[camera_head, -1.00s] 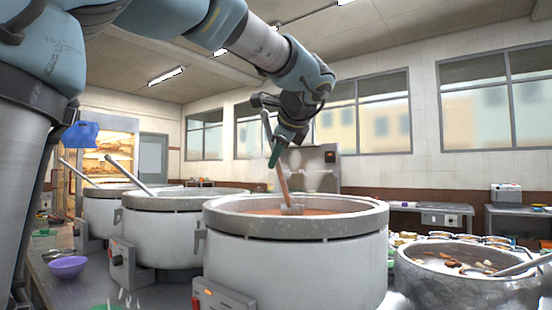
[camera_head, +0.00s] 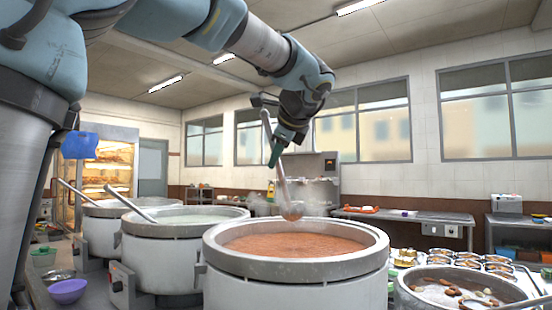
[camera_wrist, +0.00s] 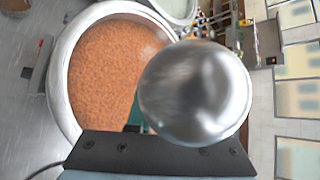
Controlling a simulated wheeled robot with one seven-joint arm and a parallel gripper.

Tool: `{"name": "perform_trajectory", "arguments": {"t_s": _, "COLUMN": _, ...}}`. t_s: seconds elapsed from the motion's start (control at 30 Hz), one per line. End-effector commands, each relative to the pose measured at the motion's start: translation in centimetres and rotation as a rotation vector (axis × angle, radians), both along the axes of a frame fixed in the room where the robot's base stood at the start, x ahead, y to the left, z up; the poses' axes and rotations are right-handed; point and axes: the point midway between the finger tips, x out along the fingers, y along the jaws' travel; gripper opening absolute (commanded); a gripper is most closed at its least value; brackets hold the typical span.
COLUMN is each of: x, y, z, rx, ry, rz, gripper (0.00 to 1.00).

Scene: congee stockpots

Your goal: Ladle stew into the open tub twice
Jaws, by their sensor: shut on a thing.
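My gripper (camera_head: 275,155) is shut on a long-handled metal ladle. The ladle (camera_head: 283,188) hangs nearly upright, and its bowl (camera_head: 291,211) is above the far rim of the big grey stockpot (camera_head: 300,268). Orange-red stew (camera_head: 295,243) fills this pot, and the ladle bowl looks clear of its surface. In the wrist view the ladle's round shiny bowl (camera_wrist: 195,92) covers part of the stew pot (camera_wrist: 62,85), and the bowl's contents cannot be made out. I cannot tell which vessel is the open tub.
Two more stockpots (camera_head: 180,250) (camera_head: 100,232) with leaning ladles stand at the left. A purple bowl (camera_head: 68,291) and a green tub (camera_head: 43,257) are at the far left. A metal pot of floating pieces (camera_head: 462,292) stands at the right, with several small metal bowls (camera_head: 468,258) behind.

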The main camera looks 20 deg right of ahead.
Motion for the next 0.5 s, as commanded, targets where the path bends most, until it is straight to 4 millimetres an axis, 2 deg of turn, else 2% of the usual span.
{"name": "perform_trajectory", "arguments": {"t_s": 0.03, "x": 0.0, "y": 0.0, "z": 1.0, "rx": -0.002, "ry": -0.002, "rz": 0.0, "gripper": 0.0}}
{"name": "perform_trajectory", "arguments": {"t_s": 0.17, "x": 0.0, "y": 0.0, "z": 2.0, "rx": -0.002, "ry": -0.002, "rz": 0.0, "gripper": 0.0}}
{"name": "perform_trajectory", "arguments": {"t_s": 0.5, "x": 0.0, "y": 0.0, "z": 2.0, "rx": -0.001, "ry": -0.001, "rz": 0.0, "gripper": 0.0}}
